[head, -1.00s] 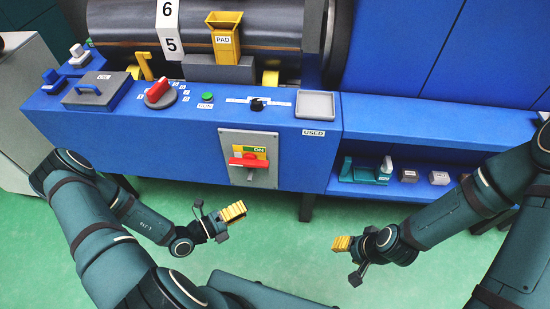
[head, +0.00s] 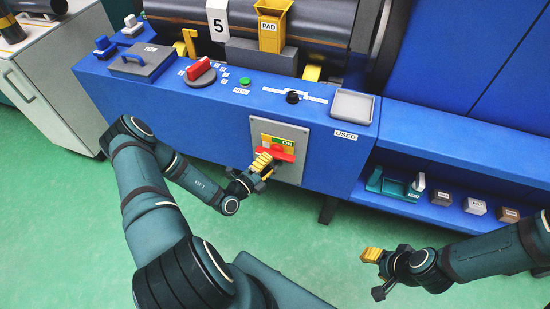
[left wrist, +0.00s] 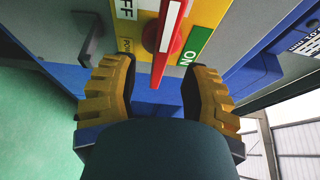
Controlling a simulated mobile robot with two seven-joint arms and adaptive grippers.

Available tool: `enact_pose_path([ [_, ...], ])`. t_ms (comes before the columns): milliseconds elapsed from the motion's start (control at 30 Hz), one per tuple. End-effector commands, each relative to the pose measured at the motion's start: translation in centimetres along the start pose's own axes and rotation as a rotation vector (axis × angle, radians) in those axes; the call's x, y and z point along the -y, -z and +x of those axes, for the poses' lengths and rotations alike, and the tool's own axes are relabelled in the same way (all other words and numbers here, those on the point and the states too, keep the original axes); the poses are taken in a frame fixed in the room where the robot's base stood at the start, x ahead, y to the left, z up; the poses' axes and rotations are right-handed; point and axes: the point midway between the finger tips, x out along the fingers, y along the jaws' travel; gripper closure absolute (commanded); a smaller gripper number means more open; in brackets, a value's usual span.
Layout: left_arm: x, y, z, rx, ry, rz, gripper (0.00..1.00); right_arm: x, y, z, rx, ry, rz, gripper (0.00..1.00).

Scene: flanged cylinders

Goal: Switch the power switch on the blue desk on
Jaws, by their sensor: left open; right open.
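The power switch has a red handle (head: 280,152) on a grey plate (head: 291,177) on the front of the blue desk (head: 222,122). Its yellow and green label is partly hidden by the handle and my gripper. My left gripper (head: 262,161) is open right in front of the switch. In the left wrist view, the red handle (left wrist: 170,42) lies between the two open fingers, with a gap on each side. The green ON mark (left wrist: 195,46) is right of the handle and OFF (left wrist: 126,8) is left. My right gripper (head: 371,255) is open and empty, away from the desk.
The desk top holds a red knob (head: 200,70), a green button (head: 245,82), a black knob (head: 292,97) and a grey tray (head: 352,106). A low blue shelf with small blocks (head: 475,206) is on the right. The green floor in front is clear.

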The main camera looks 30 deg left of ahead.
Motion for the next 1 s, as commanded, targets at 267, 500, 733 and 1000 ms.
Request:
enact_pose_path([
  [267,0.0,0.0,3.3,-0.001,0.001,0.001,0.54,-0.3,0.1,0.7,-0.004,0.000,0.000,0.53],
  [500,0.0,0.0,3.8,0.000,-0.001,0.001,0.54,-0.3,0.1,0.7,-0.004,0.000,0.000,0.53],
  [733,0.0,0.0,3.8,0.000,0.000,0.001,0.79,-0.3,0.1,0.7,-0.004,0.000,0.000,0.53],
  [1000,0.0,0.0,3.8,0.000,0.000,0.001,1.00,-0.3,0.1,0.7,-0.004,0.000,0.000,0.53],
])
